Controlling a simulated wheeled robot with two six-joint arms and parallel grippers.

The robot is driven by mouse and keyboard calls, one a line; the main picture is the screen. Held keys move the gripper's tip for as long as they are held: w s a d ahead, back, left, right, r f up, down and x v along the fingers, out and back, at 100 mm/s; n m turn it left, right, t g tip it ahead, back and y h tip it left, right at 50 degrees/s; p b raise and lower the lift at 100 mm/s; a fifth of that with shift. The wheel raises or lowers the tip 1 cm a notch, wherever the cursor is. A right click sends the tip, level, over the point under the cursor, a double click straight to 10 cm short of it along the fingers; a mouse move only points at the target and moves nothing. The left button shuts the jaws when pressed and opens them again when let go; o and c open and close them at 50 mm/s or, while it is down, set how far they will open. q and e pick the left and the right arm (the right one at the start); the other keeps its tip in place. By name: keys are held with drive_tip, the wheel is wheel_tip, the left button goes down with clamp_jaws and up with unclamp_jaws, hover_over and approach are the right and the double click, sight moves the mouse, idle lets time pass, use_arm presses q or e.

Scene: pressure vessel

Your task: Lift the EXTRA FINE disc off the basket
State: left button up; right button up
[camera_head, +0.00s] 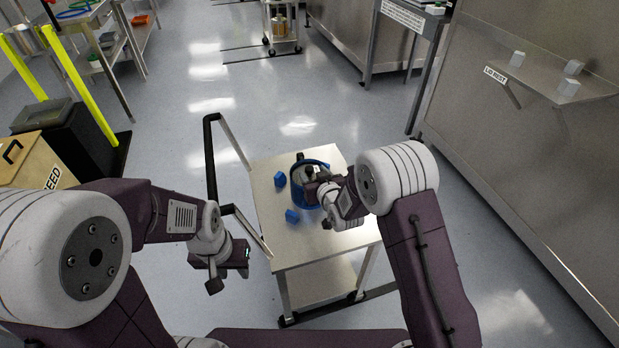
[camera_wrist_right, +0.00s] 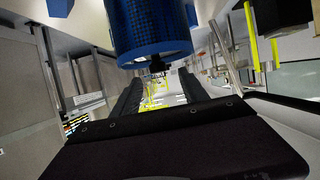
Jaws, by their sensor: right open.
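A blue basket (camera_head: 300,197) with a raised blue rim or handle stands on the cart, partly hidden by my right gripper (camera_head: 312,180). In the right wrist view the basket's perforated blue wall (camera_wrist_right: 152,30) fills the top middle, with a small dark fitting (camera_wrist_right: 157,62) at its edge. My right gripper's two dark fingers (camera_wrist_right: 160,92) are apart there, with nothing seen between them. I cannot make out the EXTRA FINE disc or its label. My left gripper (camera_head: 222,275) hangs left of the cart, away from the basket; its jaws are unclear.
The steel cart (camera_head: 335,246) has a black push handle (camera_head: 208,160) at its left. Two blue blocks (camera_head: 280,179) (camera_head: 292,216) lie left of the basket. A "LID REST" shelf (camera_head: 560,88) is on the right wall. Black and tan bins (camera_head: 75,135) stand at left.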

sight(310, 169)
drive_tip(key=b+x, duration=0.1)
drive_tip(key=x, duration=0.4)
drive_tip(key=shift+w+f, duration=0.25)
drive_tip(key=shift+w, duration=0.05)
drive_tip(key=shift+r, duration=0.1)
clamp_jaws()
